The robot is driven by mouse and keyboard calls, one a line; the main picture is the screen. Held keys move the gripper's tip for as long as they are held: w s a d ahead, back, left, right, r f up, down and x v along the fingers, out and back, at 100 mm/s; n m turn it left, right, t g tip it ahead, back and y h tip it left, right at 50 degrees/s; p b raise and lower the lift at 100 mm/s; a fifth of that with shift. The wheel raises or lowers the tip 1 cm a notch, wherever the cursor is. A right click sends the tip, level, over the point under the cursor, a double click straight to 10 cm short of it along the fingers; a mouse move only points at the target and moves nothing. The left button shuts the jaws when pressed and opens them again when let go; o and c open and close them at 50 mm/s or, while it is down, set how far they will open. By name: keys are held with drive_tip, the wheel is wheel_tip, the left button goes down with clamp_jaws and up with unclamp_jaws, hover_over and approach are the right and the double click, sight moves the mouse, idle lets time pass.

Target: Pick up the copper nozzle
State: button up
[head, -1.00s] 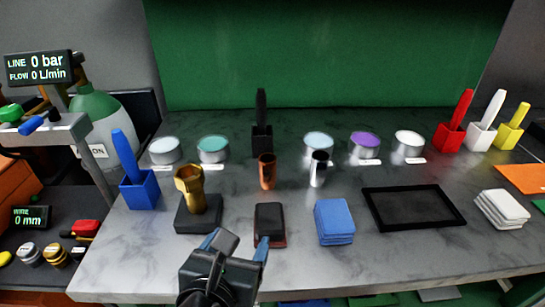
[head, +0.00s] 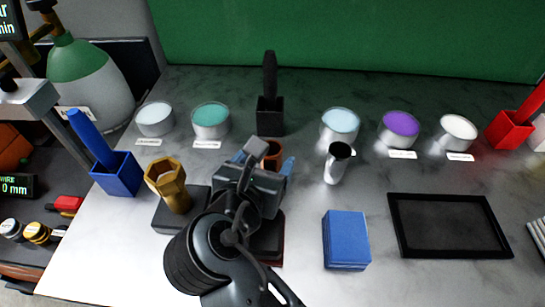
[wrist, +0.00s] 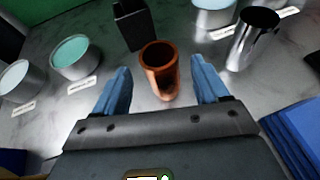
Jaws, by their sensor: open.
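The copper nozzle (wrist: 160,72) is an upright, hollow copper-coloured tube standing on the grey marbled bench. In the head view only its upper rim (head: 271,152) shows, the rest hidden behind my gripper. My gripper (wrist: 160,92) is open, with its blue fingers on the left and right of the nozzle in the wrist view. The nozzle appears between or just beyond the fingertips, with gaps on both sides. In the head view my gripper (head: 263,163) covers the bench just in front of the nozzle.
A chrome tube (head: 337,163) stands to the right and a brass nozzle (head: 168,184) on a dark block to the left. A black holder (head: 270,116) stands behind. Blue pads (head: 346,240) and a black tray (head: 448,253) lie to the right. Tins line the back.

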drive_tip(key=x, duration=0.5)
drive_tip(key=shift+r, duration=0.15)
drive_tip(key=shift+c, duration=0.2)
drive_tip(key=c, duration=1.2)
drive_tip(key=shift+o, duration=0.2)
drive_tip(key=shift+r, duration=0.1)
